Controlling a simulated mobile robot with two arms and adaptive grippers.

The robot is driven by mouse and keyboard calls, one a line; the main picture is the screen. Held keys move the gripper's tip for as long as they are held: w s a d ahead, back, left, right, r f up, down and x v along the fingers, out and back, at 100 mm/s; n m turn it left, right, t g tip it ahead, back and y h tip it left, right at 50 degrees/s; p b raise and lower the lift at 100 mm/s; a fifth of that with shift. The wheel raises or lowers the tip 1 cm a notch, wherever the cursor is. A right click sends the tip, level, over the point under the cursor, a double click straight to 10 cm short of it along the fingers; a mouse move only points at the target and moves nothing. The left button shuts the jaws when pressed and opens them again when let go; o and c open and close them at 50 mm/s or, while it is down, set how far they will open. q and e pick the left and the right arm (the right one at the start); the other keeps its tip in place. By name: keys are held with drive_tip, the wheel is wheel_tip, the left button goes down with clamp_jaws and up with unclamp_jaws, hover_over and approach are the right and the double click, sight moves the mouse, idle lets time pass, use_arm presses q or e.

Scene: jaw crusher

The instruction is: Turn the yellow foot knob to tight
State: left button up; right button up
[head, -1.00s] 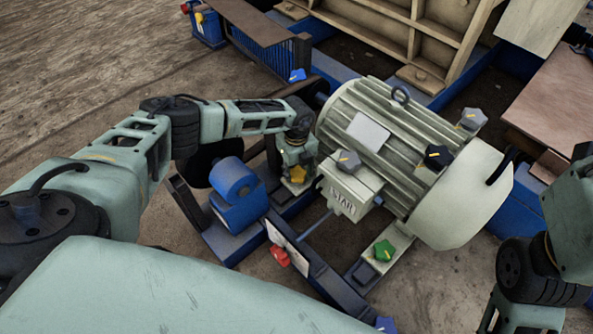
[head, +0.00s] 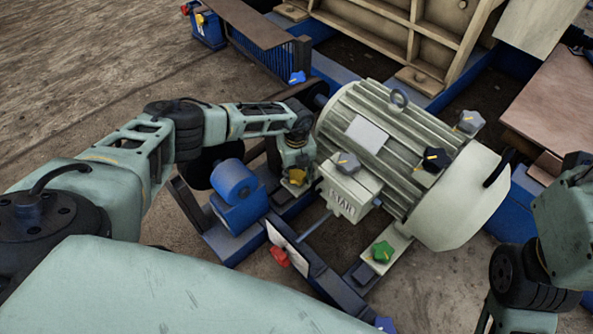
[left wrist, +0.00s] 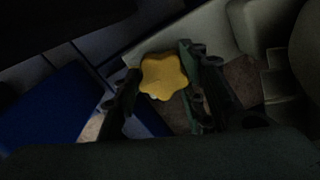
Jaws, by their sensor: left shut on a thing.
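The yellow foot knob (head: 297,176) is on the motor's foot, left of the START box, mostly covered by my left gripper (head: 296,172) in the head view. In the left wrist view the yellow star-shaped knob (left wrist: 163,76) sits between the two fingers of my left gripper (left wrist: 160,88), which is shut on it. Any tight marking is not visible. My right arm is at the right edge of the head view; its fingers are not clearly shown.
The ribbed motor (head: 385,130) stands right of my left gripper, with the START box (head: 349,192) close by.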

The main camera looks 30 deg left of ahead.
sight(296, 174)
use_arm(q)
drive_tip(key=shift+a+m+p, duration=0.15)
drive_tip(key=shift+m+p, duration=0.45)
drive_tip(key=shift+m, duration=1.7)
drive_tip(key=o, duration=1.1)
drive_tip(key=shift+r, duration=0.3)
wheel_tip(296, 174, up, 11)
drive_tip(key=shift+r, duration=0.15)
drive_tip(key=shift+r, duration=0.1)
